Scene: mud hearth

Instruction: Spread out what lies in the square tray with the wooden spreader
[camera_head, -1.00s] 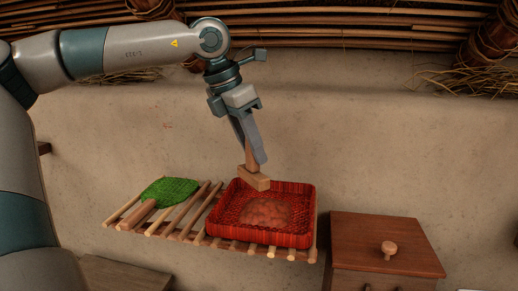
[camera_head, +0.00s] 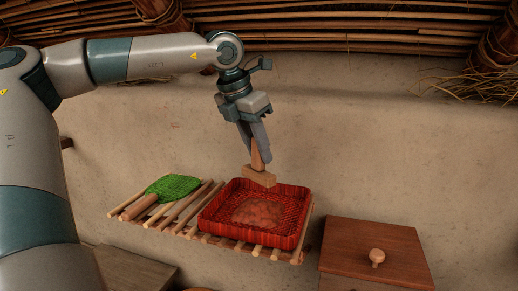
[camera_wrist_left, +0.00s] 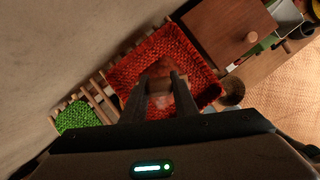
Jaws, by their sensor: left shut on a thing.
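The red woven square tray (camera_head: 292,233) sits on a slatted wooden rack, with a low heap of reddish-brown stuff (camera_head: 258,212) in its middle. My left gripper (camera_head: 256,143) is shut on the handle of the wooden spreader (camera_head: 259,177). The spreader's wooden block hangs over the back of the tray and appears just above its rim, apart from the heap. In the left wrist view the tray (camera_wrist_left: 150,50) lies beyond the gripper fingers (camera_wrist_left: 160,95), which partly hide the heap. My right gripper is not in view.
The slatted rack (camera_head: 183,212) carries a green woven piece (camera_head: 174,187) left of the tray. A wooden cabinet with a round knob (camera_head: 376,256) stands to the right. A mud wall (camera_head: 400,150) rises close behind.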

